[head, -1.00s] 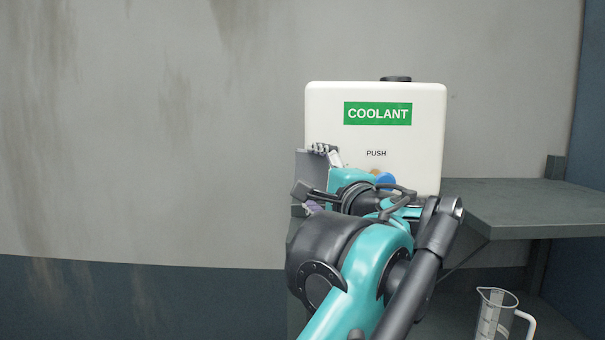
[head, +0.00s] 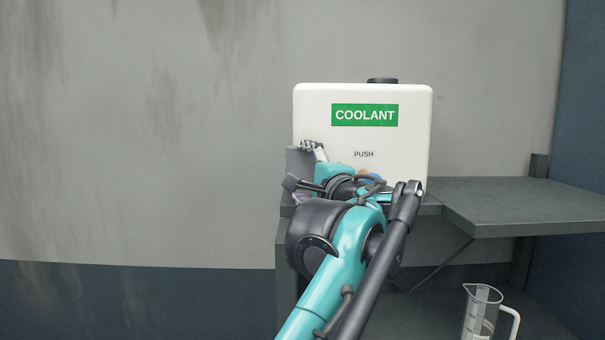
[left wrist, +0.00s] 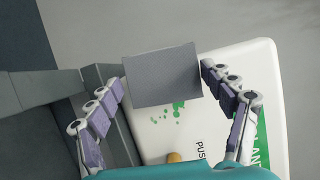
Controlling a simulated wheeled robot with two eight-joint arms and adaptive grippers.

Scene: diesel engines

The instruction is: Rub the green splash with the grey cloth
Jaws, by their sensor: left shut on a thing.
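My left gripper (head: 312,165) is shut on the grey cloth (head: 297,160), at the lower left front of the white coolant tank (head: 312,115). In the left wrist view the cloth (left wrist: 162,75) is a flat grey rectangle between the two fingers. The green splash (left wrist: 178,106) shows as several green spots on the white tank face, just beside the cloth's edge. I cannot tell whether the cloth touches the tank. In the head view the splash is hidden behind my arm and gripper. My right gripper is not in view.
The tank stands on a dark grey shelf (head: 520,205) that reaches to the right. A clear measuring jug (head: 480,315) stands lower down at the right. A blue knob (head: 376,177) is partly hidden behind my arm. The wall (head: 150,130) on the left is bare.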

